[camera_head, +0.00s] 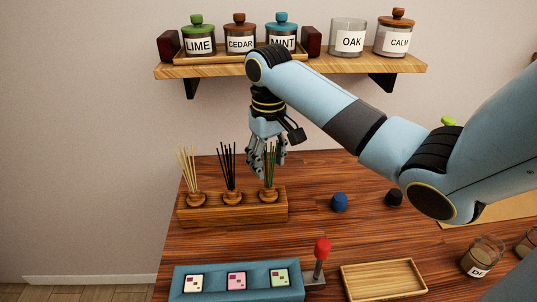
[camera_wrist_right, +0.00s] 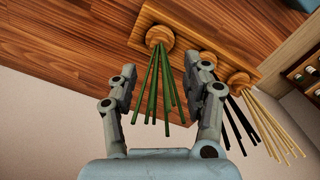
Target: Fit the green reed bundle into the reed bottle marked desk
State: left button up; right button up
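The green reed bundle (camera_head: 270,168) stands in the right-hand round wooden collar of a wooden block. It also shows in the right wrist view (camera_wrist_right: 163,95), its reeds fanning out. My right gripper (camera_head: 267,166) points down over the bundle. In the right wrist view its fingers (camera_wrist_right: 166,75) are spread on either side of the green reeds, with gaps on both sides. A glass bottle (camera_head: 481,257) at the lower right has a label starting with "D"; the rest is unclear. Another glass bottle (camera_head: 526,244) is cut off at the right edge. My left gripper is out of view.
The wooden block (camera_head: 240,213) also holds black reeds (camera_head: 228,165) and pale reeds (camera_head: 188,170). A blue tray (camera_head: 210,270), red-topped lever (camera_head: 321,255), empty wooden tray (camera_head: 383,279) and blue knob (camera_head: 340,202) share the table. A shelf (camera_head: 300,65) with jars is above.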

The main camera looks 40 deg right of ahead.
aim_at(268, 144)
grip_shut()
jog(key=shift+r+p, duration=0.65)
jog(key=shift+r, duration=3.8)
